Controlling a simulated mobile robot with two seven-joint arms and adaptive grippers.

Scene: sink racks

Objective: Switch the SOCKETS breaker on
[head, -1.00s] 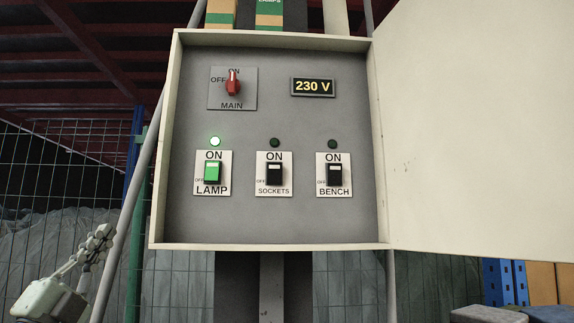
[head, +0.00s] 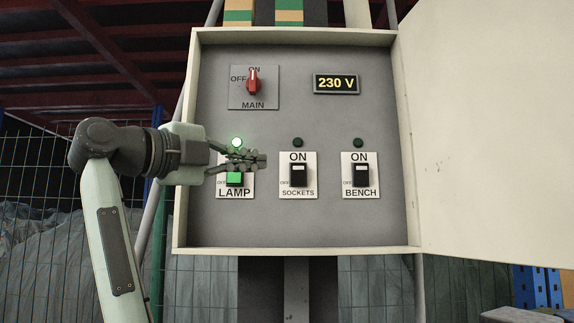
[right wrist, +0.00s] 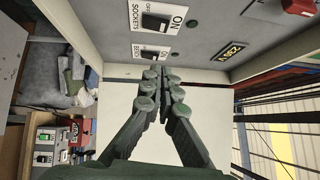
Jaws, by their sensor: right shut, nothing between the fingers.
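The SOCKETS breaker (head: 298,174) is a black rocker on a white plate in the middle of the lower row, and its indicator (head: 297,142) is dark. It also shows in the right wrist view (right wrist: 155,21). My right gripper (head: 262,160) is shut and empty. In the head view it reaches in from the picture's left, in front of the LAMP breaker (head: 234,180), with its tips just left of the SOCKETS plate. It covers the upper part of the LAMP plate. In the right wrist view the closed fingertips (right wrist: 164,73) appear near the BENCH plate. My left gripper is not in view.
The MAIN switch (head: 253,82) is red and points up to ON. The display (head: 336,83) reads 230 V. The LAMP indicator (head: 236,142) is lit green. The BENCH breaker (head: 361,174) is black with a dark indicator. The box door (head: 490,130) stands open at right.

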